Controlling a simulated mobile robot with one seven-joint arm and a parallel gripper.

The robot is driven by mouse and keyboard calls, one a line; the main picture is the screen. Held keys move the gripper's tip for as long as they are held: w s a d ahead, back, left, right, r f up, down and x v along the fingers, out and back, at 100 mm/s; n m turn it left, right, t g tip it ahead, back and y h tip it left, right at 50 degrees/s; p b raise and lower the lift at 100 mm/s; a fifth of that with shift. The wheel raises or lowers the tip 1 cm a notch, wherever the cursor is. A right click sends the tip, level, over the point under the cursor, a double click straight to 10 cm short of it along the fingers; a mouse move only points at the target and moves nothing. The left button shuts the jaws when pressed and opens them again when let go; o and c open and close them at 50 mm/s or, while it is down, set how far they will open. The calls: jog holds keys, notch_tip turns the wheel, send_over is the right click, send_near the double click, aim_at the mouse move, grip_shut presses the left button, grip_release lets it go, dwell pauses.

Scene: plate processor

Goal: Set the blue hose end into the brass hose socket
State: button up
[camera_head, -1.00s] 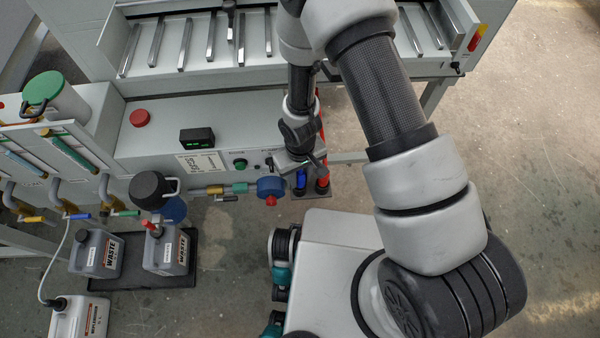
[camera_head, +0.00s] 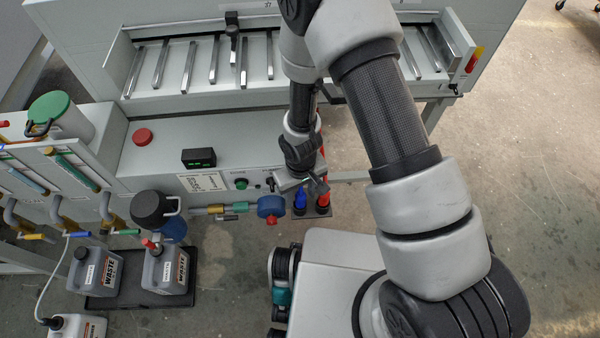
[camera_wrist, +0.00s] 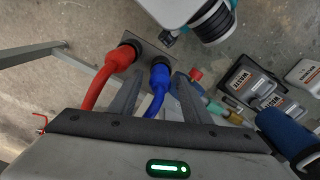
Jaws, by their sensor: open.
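The blue hose end (camera_wrist: 159,76) stands in a dark holder plate low by the machine, with its blue hose rising toward me in the wrist view. My gripper (camera_wrist: 158,82) is open, with one finger on each side of the blue hose. I cannot tell whether the fingers touch it. In the head view my gripper (camera_head: 303,184) is just above the blue hose (camera_head: 300,198), partly hiding it. A brass-coloured fitting (camera_head: 198,210) is on the pipe line to the left; I cannot tell whether it is the brass hose socket.
A red hose (camera_wrist: 105,76) stands close beside the left finger. A blue round housing (camera_head: 271,206) with a red end is left of the hoses. Waste canisters (camera_head: 165,268) sit on a dark tray further left. A machine leg (camera_wrist: 30,57) crosses the wrist view's left.

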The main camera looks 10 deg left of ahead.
notch_tip(320, 180, up, 16)
jog(key=p, duration=0.3)
jog(key=shift+f, duration=0.2)
jog(key=shift+s+a, duration=0.1)
